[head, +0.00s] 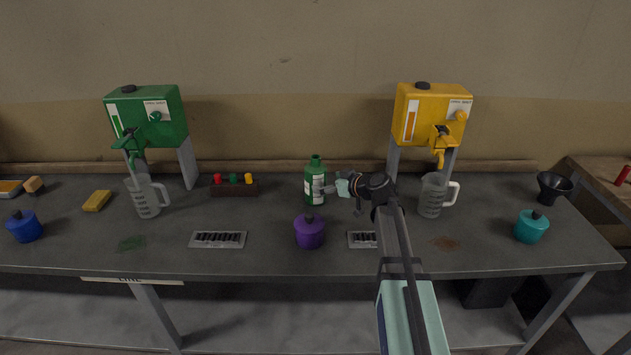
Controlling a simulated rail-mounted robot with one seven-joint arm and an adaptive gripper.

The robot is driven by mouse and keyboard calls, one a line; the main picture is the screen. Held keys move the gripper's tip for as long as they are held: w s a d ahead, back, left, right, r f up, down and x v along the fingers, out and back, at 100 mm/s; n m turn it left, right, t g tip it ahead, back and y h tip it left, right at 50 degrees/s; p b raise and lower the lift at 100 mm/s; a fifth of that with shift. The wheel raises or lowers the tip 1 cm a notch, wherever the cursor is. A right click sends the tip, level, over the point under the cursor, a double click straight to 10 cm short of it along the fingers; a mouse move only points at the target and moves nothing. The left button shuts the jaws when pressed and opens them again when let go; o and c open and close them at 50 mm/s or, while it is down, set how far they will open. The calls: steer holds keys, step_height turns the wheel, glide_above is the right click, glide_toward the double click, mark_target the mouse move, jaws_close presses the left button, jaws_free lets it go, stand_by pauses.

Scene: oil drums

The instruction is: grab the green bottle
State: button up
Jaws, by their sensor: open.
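The green bottle (315,172) stands upright on the grey bench, a little left of the middle in the head view. It has a pale label with dark marks and a dark green cap. My gripper (328,188) reaches in from the right, level with the bottle's label. Its fingers are open and lie right at the bottle's right side. Whether they touch the bottle or stand partly around it is too small to tell.
A purple pot (309,232) stands in front of the bottle. Grey grates (218,239) lie near the front edge. A green drum (160,110) and a yellow drum (420,110) stand behind measuring jugs (148,199). A rack (234,189) of coloured caps sits left of the bottle.

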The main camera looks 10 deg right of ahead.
steer(key=shift+p+x, duration=1.25)
steer(key=shift+x, duration=2.05)
steer(key=shift+d+f, duration=0.1)
steer(key=shift+f, duration=0.05)
steer(key=c, duration=1.3)
